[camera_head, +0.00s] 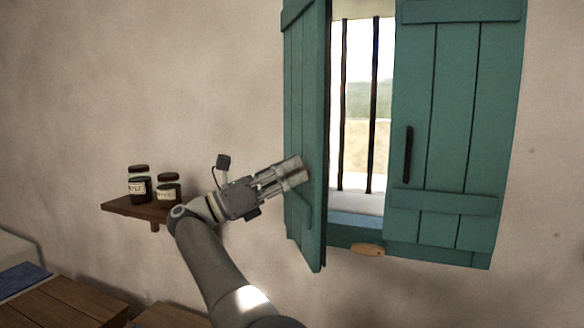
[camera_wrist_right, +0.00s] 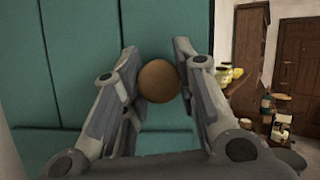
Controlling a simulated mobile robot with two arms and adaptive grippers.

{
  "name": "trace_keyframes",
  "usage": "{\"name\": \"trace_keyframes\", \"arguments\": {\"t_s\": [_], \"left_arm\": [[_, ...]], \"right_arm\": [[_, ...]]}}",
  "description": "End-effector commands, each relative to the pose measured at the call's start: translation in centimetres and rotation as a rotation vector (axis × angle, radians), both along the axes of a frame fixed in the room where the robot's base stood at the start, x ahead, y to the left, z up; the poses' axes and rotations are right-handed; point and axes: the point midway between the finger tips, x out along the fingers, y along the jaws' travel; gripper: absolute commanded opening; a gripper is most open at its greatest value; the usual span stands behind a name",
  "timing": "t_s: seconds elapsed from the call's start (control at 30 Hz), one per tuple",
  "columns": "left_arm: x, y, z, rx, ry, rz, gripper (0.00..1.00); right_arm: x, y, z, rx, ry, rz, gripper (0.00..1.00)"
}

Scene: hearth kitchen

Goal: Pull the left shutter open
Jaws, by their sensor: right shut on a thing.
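The teal left shutter (camera_head: 306,90) stands ajar. Its free edge is swung out into the room, leaving a gap to the right shutter (camera_head: 455,110), which lies flat across its half of the window. My right gripper (camera_head: 294,172) is at the front face of the left shutter, at its lower half. In the right wrist view the fingers (camera_wrist_right: 158,72) are shut on a round brown knob (camera_wrist_right: 158,81) in front of the teal boards (camera_wrist_right: 70,50). In the head view the gripper hides this knob. My left gripper is out of view.
A small wall shelf (camera_head: 118,207) with two jars (camera_head: 139,184) is left of the shutter, close behind my right arm. A wooden piece (camera_head: 367,250) sits below the window. Wooden furniture (camera_head: 60,303) stands at lower left. The wall right of the window is bare.

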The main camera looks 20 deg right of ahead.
Motion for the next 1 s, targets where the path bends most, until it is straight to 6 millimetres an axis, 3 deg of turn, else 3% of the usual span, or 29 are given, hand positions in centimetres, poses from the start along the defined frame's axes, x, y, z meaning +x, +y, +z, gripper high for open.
{"name": "trace_keyframes", "arguments": {"t_s": [0.03, 0.57, 0.6, 0.7, 0.77, 1.0], "left_arm": [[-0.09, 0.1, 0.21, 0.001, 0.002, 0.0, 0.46], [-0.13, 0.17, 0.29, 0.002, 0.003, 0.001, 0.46], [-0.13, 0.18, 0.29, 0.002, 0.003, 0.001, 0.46], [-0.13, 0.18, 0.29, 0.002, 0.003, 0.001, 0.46], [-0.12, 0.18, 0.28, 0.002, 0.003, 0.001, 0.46], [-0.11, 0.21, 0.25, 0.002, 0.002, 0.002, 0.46]], "right_arm": [[-0.01, 0.05, 0.7, -0.007, -0.005, 0.0, 0.0], [-0.07, 0.14, 0.72, -0.009, -0.007, -0.007, 0.0], [-0.06, 0.14, 0.74, -0.009, -0.007, -0.007, 0.33], [-0.06, 0.14, 0.63, -0.007, -0.006, -0.007, 0.46], [-0.05, 0.15, 0.51, -0.006, -0.005, -0.008, 0.51], [-0.04, 0.17, 0.27, -0.004, -0.003, -0.008, 0.51]]}}
